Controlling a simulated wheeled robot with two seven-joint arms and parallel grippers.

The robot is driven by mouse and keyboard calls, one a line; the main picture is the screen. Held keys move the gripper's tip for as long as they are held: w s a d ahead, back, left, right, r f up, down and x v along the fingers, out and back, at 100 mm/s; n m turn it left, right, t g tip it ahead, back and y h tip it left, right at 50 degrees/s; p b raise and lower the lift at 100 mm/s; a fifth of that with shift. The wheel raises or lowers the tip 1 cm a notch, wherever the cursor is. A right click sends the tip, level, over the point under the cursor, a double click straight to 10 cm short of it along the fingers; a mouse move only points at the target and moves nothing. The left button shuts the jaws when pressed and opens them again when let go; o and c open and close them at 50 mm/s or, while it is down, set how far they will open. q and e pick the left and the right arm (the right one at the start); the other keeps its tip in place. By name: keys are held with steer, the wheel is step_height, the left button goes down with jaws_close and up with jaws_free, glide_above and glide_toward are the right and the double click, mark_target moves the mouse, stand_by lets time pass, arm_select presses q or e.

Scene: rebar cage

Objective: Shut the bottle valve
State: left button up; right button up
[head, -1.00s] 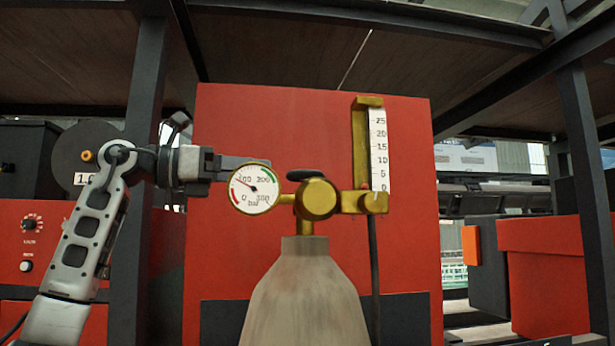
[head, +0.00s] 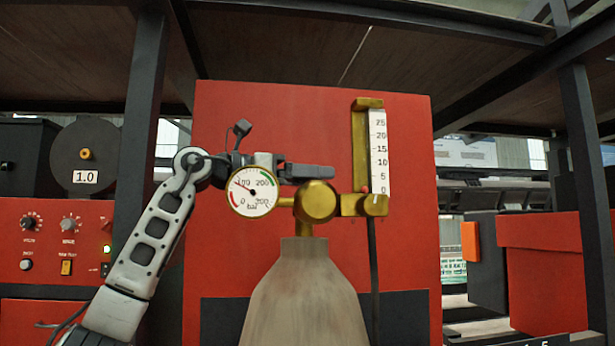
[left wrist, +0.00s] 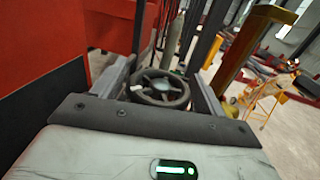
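The grey bottle (head: 305,300) stands upright in front of me, with a brass valve body (head: 315,201) on top. The valve's dark spoked handwheel (left wrist: 160,88) shows in the left wrist view between the two fingers of my left gripper (left wrist: 162,72). Narrow gaps seem to remain between wheel and fingers. In the head view my left gripper (head: 310,172) reaches in from the left above the valve body and hides the handwheel. A round pressure gauge (head: 252,191) sits left of the valve. My right gripper is not in view.
A brass flowmeter with a white scale (head: 378,150) rises right of the valve, and a dark hose (head: 372,270) hangs below it. A red panel (head: 270,110) stands behind. Dark posts (head: 140,130) and a control box with knobs (head: 50,235) are at the left.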

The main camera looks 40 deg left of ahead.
arm_select(q)
steer(key=c, duration=0.6)
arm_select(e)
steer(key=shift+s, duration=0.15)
arm_select(q)
steer(key=shift+h, duration=0.3)
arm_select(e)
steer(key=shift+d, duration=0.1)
